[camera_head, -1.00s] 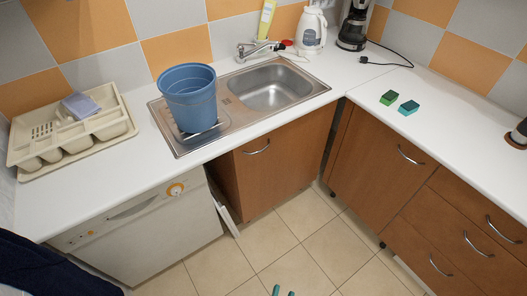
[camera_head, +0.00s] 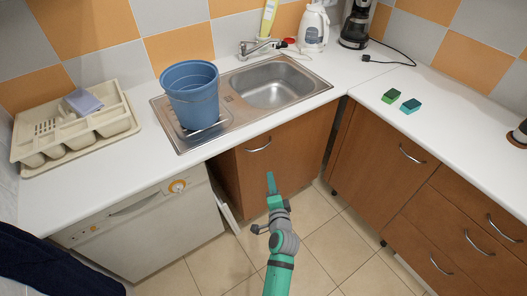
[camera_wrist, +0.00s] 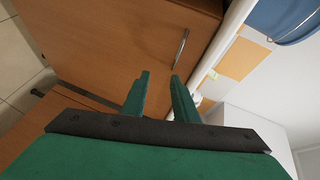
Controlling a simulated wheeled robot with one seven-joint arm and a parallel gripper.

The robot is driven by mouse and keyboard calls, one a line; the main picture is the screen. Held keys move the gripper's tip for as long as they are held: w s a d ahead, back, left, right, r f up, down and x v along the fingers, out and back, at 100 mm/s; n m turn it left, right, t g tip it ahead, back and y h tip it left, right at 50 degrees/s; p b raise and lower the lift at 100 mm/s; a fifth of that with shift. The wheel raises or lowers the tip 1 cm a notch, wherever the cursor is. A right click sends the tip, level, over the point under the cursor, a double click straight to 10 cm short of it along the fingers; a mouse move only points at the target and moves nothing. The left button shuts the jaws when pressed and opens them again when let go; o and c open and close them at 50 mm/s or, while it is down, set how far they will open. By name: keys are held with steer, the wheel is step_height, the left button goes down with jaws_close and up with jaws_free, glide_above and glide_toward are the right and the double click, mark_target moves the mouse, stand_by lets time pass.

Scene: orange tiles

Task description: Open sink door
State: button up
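The sink door (camera_head: 290,155) is a brown wooden panel below the sink (camera_head: 270,85), and it looks closed. Its curved metal handle (camera_head: 257,145) is near the upper left of the panel. My green gripper (camera_head: 271,177) is in front of the door, below the handle in the head view. In the wrist view, my gripper (camera_wrist: 160,76) has its two fingers apart with nothing between them. The handle (camera_wrist: 182,48) lies beyond the fingertips, nearer the right finger, and looks untouched. The door (camera_wrist: 120,40) fills much of that view.
A dishwasher (camera_head: 140,230) stands left of the sink cabinet, with a narrow white panel edge (camera_head: 226,203) between. Brown cabinets (camera_head: 385,155) stand at the right. A blue bucket (camera_head: 192,98) sits on the drainboard. Tiled floor (camera_head: 330,240) is free in front.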

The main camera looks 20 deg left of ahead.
steer(key=w+a+y, duration=0.1)
steer(key=w+a, duration=0.6)
steer(key=w, duration=0.6)
steer(key=shift+a+r, duration=0.35)
steer(key=shift+r, duration=0.1)
steer(key=shift+w, duration=0.1)
jaws_close()
stand_by(0.8)
